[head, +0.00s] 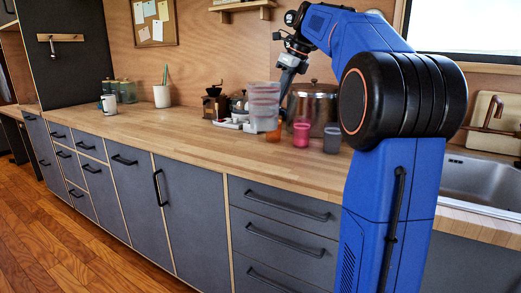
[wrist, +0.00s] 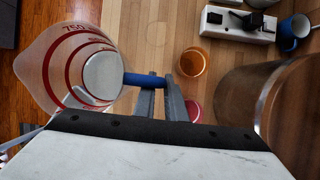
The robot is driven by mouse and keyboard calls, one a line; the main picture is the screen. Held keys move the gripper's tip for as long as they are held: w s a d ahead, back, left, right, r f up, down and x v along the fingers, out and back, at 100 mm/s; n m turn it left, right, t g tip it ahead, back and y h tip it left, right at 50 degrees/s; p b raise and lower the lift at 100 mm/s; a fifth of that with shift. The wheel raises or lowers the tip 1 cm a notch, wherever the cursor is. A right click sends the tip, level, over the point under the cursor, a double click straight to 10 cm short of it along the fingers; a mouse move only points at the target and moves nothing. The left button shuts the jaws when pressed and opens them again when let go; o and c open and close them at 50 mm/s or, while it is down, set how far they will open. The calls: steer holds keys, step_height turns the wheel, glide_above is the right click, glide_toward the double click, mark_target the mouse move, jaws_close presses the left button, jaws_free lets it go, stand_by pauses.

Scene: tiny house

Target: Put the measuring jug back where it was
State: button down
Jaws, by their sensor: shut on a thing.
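The measuring jug (head: 263,100) is clear with red markings. It shows large at the left of the wrist view (wrist: 65,70), with its blue handle (wrist: 145,80) toward my gripper. My gripper (wrist: 160,84) is shut on that handle. The jug appears to be held above the counter near its front edge, with floor visible beyond it in the wrist view.
An orange cup (head: 273,138), a pink cup (head: 301,134) and a grey cup (head: 332,139) stand below. A steel pot (head: 318,104) is behind them.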

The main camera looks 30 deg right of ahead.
steer(key=shift+w+f, duration=0.2)
steer(key=shift+f, duration=4.75)
steer(key=c, duration=1.8)
jaws_free()
steer(key=shift+f, duration=0.1)
steer(key=v, duration=1.2)
